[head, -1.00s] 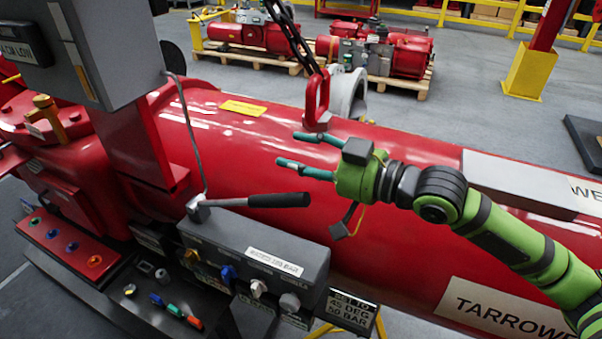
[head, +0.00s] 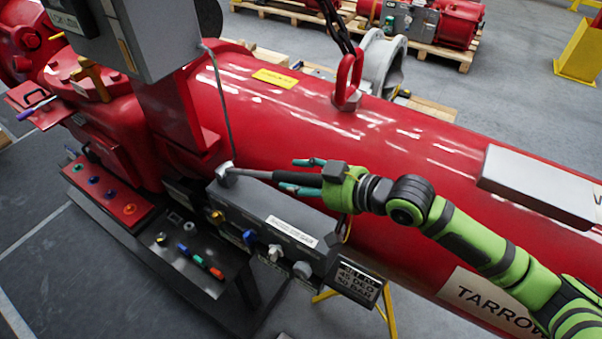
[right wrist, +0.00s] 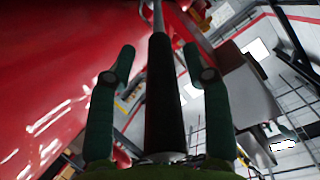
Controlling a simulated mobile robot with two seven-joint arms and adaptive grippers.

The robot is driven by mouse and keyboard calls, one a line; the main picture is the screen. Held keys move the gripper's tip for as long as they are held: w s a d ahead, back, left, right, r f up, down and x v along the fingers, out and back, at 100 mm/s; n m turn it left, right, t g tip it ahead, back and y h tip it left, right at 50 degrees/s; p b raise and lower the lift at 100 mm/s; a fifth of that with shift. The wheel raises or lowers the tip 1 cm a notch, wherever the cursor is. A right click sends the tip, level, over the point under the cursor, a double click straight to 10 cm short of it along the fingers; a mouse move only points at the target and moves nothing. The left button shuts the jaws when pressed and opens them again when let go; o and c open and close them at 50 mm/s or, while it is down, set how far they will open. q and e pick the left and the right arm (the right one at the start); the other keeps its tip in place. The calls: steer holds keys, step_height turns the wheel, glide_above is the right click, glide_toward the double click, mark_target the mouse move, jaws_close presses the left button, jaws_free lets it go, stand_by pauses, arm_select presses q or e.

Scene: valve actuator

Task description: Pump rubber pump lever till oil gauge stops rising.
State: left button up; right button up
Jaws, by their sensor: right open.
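The pump lever (head: 250,174) has a metal shaft and a black rubber grip, and sticks out to the right above a grey control box (head: 275,225). My right gripper (head: 300,175) is open at the lever's end. In the right wrist view the black grip (right wrist: 164,95) runs lengthwise between the two green fingers (right wrist: 163,75), with a gap on each side. In the head view the fingers partly cover the grip. My left gripper is not in view. I cannot make out an oil gauge.
A large red cylinder (head: 420,165) lies behind the box. A chain with a red shackle (head: 347,80) hangs above it. A grey cabinet (head: 150,35) stands at upper left. A small sign (head: 357,282) hangs at the box's right end.

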steer(key=shift+a, duration=0.1)
jaws_close()
steer(key=shift+f+b, duration=0.35)
steer(key=shift+b, duration=0.15)
steer(key=f+y+b, duration=0.1)
steer(key=f+b, duration=0.1)
steer(key=b, duration=0.3)
steer(key=d+f+t+y+b, duration=0.1)
steer(key=f+b, duration=0.2)
steer(key=b, duration=0.1)
steer(key=s+f+t+y+b, duration=0.1)
steer(key=f+b, duration=0.2)
steer(key=b, duration=0.2)
steer(key=shift+s+d+b, duration=0.1)
steer(key=shift+d+b, duration=0.25)
steer(key=shift+d, duration=0.05)
steer(key=shift+f+t+b, duration=0.15)
steer(key=shift+t+b, duration=0.15)
steer(key=shift+b, duration=0.2)
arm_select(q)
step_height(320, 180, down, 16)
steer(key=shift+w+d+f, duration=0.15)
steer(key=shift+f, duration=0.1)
arm_select(e)
steer(key=shift+y, duration=0.3)
jaws_free()
